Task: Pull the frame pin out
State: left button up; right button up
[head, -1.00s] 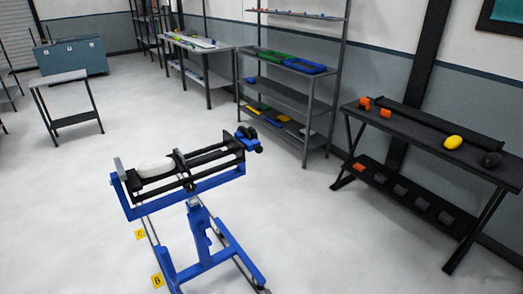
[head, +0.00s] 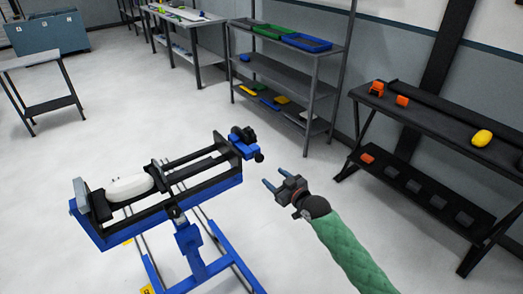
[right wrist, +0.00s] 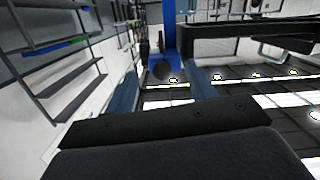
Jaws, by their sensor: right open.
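The blue frame (head: 165,213) carries a black rail assembly with a white rounded piece (head: 128,186) lying in it. At its right end are a blue block (head: 243,146) and a small black knob (head: 259,157); I cannot tell for sure whether this knob is the frame pin. My right gripper (head: 275,178) is open and empty, just right of and below the knob, apart from it. In the right wrist view a round dark end on a blue part (right wrist: 163,70) shows between the two blue fingers (right wrist: 158,92). My left gripper is not in view.
A black bench (head: 440,133) with orange pieces and a yellow object (head: 482,138) stands at the right. A grey shelf rack (head: 285,78) with coloured trays stands behind. The white floor (head: 60,160) around the frame is clear.

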aim_at(261, 160)
jog(key=shift+n+t+y, duration=0.4)
jog(key=shift+n+t, duration=0.1)
jog(key=w+a+r+p, duration=0.1)
jog(key=w, duration=0.1)
jog(key=w+a+p, duration=0.1)
jog(key=w+a, duration=0.1)
jog(key=w+a+r, duration=0.1)
jog(key=w, duration=0.1)
jog(key=shift+w+a+r+p, duration=0.25)
jog(key=shift+a+r+p, duration=0.1)
jog(key=shift+p, duration=0.05)
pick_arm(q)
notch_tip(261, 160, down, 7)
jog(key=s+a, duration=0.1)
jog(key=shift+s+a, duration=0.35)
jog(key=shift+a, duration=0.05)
pick_arm(e)
jog(key=shift+c, duration=0.3)
